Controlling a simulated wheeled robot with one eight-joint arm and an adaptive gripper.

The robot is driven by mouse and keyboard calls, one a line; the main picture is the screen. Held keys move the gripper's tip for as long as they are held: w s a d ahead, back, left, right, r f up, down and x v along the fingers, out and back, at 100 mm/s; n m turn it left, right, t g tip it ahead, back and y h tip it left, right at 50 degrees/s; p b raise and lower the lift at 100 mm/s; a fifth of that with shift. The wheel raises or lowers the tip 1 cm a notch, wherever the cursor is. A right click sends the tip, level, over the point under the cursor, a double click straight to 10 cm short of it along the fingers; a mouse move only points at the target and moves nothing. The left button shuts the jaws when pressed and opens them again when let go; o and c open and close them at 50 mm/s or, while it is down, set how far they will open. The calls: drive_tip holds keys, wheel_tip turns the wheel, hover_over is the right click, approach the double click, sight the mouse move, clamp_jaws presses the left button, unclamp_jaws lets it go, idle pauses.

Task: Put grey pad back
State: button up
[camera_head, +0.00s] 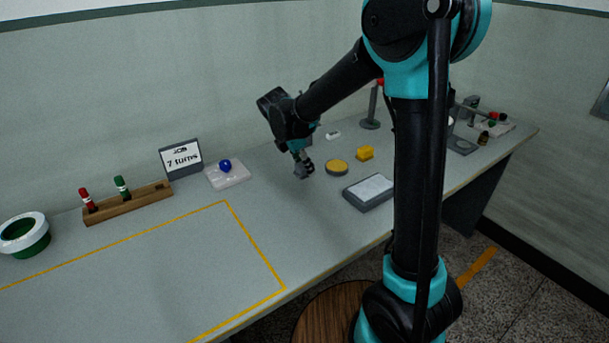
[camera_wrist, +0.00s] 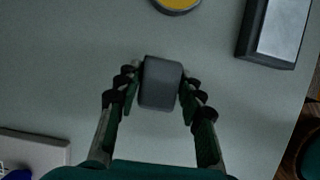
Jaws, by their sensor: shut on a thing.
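The grey pad (camera_wrist: 161,82) is a small dark grey block with rounded edges. In the wrist view it sits between the two fingers of my gripper (camera_wrist: 158,90), which is shut on it. In the head view my gripper (camera_head: 302,165) is over the table between the white tray and the yellow disc, with the grey pad (camera_head: 304,171) at its fingertips. I cannot tell whether the pad touches the table.
A yellow disc (camera_head: 337,167), a yellow block (camera_head: 365,153) and a grey box with a pale top (camera_head: 369,192) lie to the right. A white tray with a blue ball (camera_head: 225,165) is left. The yellow-outlined area (camera_head: 150,275) is clear.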

sight(305, 174)
drive_tip(key=shift+f, duration=1.85)
drive_tip(key=shift+f, duration=0.1)
drive_tip(key=o, duration=1.1)
drive_tip(key=v, duration=1.2)
